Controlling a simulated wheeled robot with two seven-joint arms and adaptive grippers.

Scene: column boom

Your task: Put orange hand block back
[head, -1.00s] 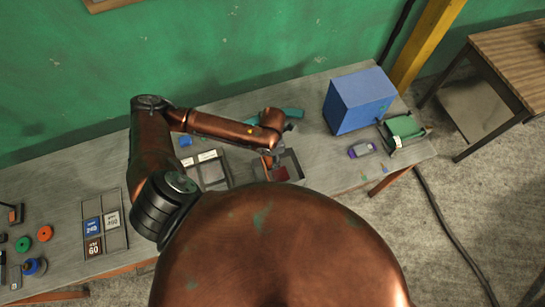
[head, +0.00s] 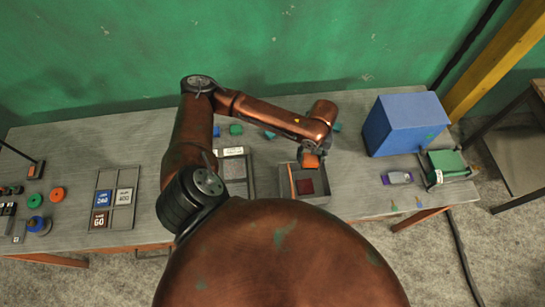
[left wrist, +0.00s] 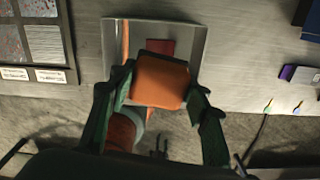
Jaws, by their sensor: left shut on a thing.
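My left gripper (head: 311,150) is shut on the orange hand block (head: 311,160). In the left wrist view the block (left wrist: 161,80) sits between the two dark green fingers of the gripper (left wrist: 158,92). The block is over a shallow grey tray (left wrist: 190,40), which also shows in the head view (head: 288,182). A dark red patch (head: 305,186) lies on the tray floor, partly hidden by the block in the wrist view (left wrist: 160,47). I cannot tell whether the block touches the tray. My right gripper is not in view.
A blue box (head: 405,125) stands to the right of the tray, with a purple item (head: 397,178) and a green device (head: 447,163) near it. A compartment tray (head: 234,168) stands close on the left. Bare tabletop shows right of the grey tray.

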